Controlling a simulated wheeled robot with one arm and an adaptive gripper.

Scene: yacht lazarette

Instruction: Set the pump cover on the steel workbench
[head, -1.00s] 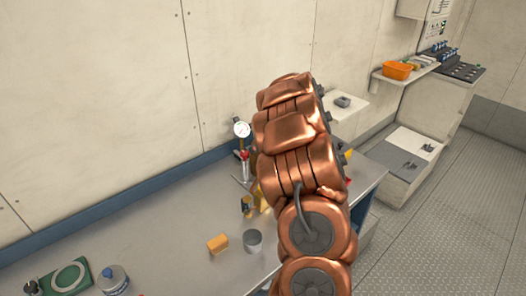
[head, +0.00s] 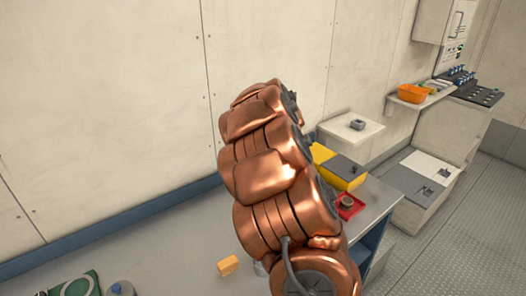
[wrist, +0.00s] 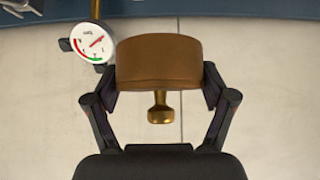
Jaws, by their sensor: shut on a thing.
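In the wrist view a bronze-brown rounded piece (wrist: 158,62), which I take for the pump cover, sits between the fingers of my gripper (wrist: 158,80). My gripper is shut on it at both sides. A small brass knob (wrist: 160,108) shows just below it; I cannot tell whether it is part of it. The steel workbench (head: 165,262) runs along the wall in the head view. My copper-coloured arm hides the gripper, the held piece and the middle of the bench there.
A pressure gauge (wrist: 92,42) is close to the held piece's left in the wrist view. A yellow box (head: 335,165) and a red tray (head: 349,206) are at the bench's right end. An orange block (head: 228,265) lies near the front.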

